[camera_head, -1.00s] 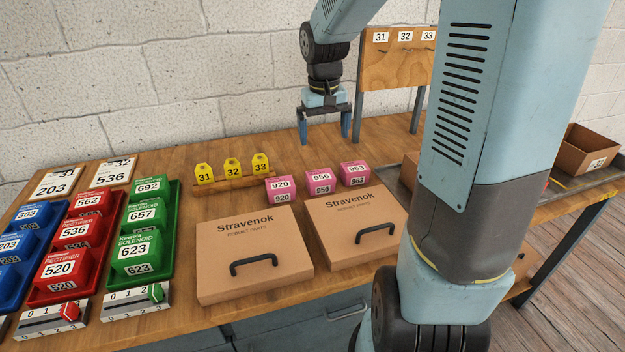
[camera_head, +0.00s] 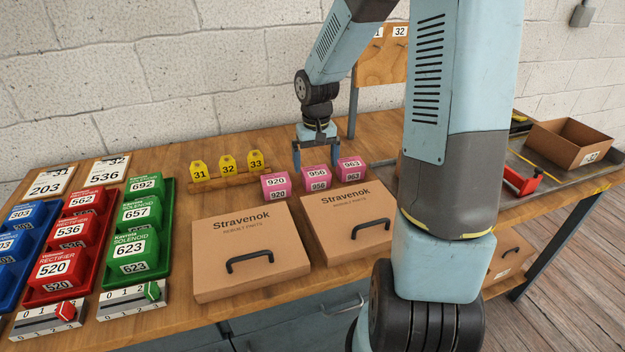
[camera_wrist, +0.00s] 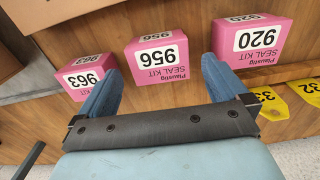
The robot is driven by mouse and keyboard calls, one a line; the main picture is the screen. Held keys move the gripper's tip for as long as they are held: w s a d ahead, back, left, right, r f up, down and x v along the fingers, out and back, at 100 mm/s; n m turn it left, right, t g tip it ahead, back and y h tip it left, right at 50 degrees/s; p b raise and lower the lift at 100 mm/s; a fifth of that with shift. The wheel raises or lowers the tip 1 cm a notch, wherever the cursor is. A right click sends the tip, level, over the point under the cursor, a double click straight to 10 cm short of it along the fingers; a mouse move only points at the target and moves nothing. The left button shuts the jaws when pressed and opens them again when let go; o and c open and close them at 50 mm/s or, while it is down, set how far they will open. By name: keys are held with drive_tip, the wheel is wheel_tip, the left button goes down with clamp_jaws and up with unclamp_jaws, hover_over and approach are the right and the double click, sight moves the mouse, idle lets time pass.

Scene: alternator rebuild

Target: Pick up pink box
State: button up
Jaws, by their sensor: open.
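Three pink boxes stand in a row on the wooden bench behind the cardboard cases: box 920 (camera_head: 276,186), box 956 (camera_head: 316,179) and box 963 (camera_head: 351,170). My gripper (camera_head: 315,161) is open, with its blue fingers pointing down at the back of the row, around box 956. In the wrist view, box 956 (camera_wrist: 160,58) lies ahead between my two fingers (camera_wrist: 158,75). Box 920 (camera_wrist: 248,40) is beyond one finger and box 963 (camera_wrist: 88,76) beyond the other, partly covered by it. No box is held.
Two closed Stravenok cardboard cases (camera_head: 250,262) lie in front of the pink boxes. A wooden rack with yellow tags (camera_head: 228,166) is to their left. Red bins (camera_head: 70,232) and green bins (camera_head: 140,215) stand further left. An open cardboard box (camera_head: 568,146) is at right.

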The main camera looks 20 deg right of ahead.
sight(316, 171)
drive_tip(key=shift+w+f, duration=0.1)
drive_tip(key=shift+f, duration=2.6)
drive_tip(key=shift+c, duration=0.5)
drive_tip(key=c, duration=0.8)
